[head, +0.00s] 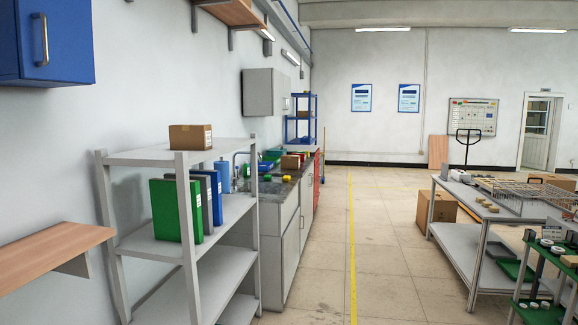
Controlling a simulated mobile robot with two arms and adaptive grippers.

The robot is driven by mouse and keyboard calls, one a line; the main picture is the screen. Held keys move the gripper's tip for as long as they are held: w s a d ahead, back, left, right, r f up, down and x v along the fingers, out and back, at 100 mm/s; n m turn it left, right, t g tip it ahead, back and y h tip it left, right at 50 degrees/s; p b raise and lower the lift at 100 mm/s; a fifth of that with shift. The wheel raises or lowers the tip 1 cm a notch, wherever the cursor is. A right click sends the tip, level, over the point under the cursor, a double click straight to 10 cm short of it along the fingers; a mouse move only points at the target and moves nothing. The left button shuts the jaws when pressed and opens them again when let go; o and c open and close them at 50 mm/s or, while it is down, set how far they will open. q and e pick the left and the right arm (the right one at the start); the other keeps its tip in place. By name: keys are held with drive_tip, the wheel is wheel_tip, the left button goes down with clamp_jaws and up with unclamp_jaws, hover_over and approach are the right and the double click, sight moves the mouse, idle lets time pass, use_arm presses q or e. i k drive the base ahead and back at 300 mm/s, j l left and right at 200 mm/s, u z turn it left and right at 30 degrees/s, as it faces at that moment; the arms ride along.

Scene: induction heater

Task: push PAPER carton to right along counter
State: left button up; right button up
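A small brown carton (290,162) stands on the dark counter (272,187) along the left wall, beyond the shelf unit. Another brown carton (186,138) with a white label sits on the top board of the grey shelf unit. The lettering on both is too small to read, so I cannot tell which is the PAPER carton. Neither of my grippers shows in the head view.
The grey shelf unit (150,158) holds green and grey binders and partly hides the counter. A wooden wall board (45,250) juts out at lower left. A workbench (462,250) stands at right. The floor (320,265) between is clear.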

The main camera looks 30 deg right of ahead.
sight(291, 161)
drive_tip(key=i+l+z, duration=0.75)
drive_tip(key=i, duration=0.2)
drive_tip(key=i+z, duration=0.35)
drive_tip(key=i, duration=0.15)
drive_tip(key=i+j+z, duration=0.1)
drive_tip(key=i+z, duration=0.15)
drive_tip(key=i, duration=3.7)
drive_tip(key=i+u, duration=0.4)
drive_tip(key=i+l+u, duration=0.25)
drive_tip(key=i+u, duration=0.15)
